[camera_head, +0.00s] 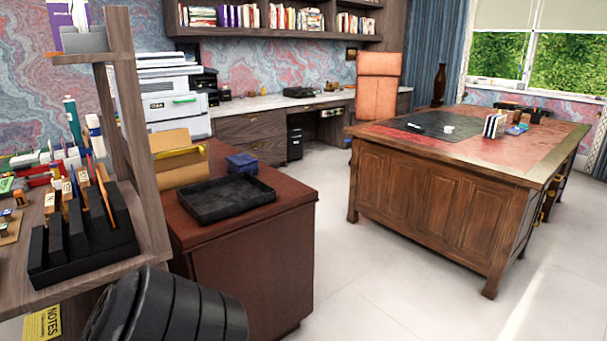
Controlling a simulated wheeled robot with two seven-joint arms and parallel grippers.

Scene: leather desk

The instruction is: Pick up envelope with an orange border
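I cannot make out an envelope with an orange border anywhere in the head view. A tan, folder-like item (177,165) with a yellow strip stands on the reddish-brown cabinet (250,240), but I cannot tell what it is. A purple and white item (68,14) stands in a grey holder (85,42) at the upper left. A yellow item marked NOTES (42,323) shows at the lower left, partly hidden. Neither of my grippers is in view.
A black tray (226,198) and a blue box (242,163) are on the cabinet. A wooden shelf at left holds a black stamp rack (85,245). A black ribbed object (170,308) fills the bottom left. The large desk (440,200) stands right, with clear floor (365,285) before it.

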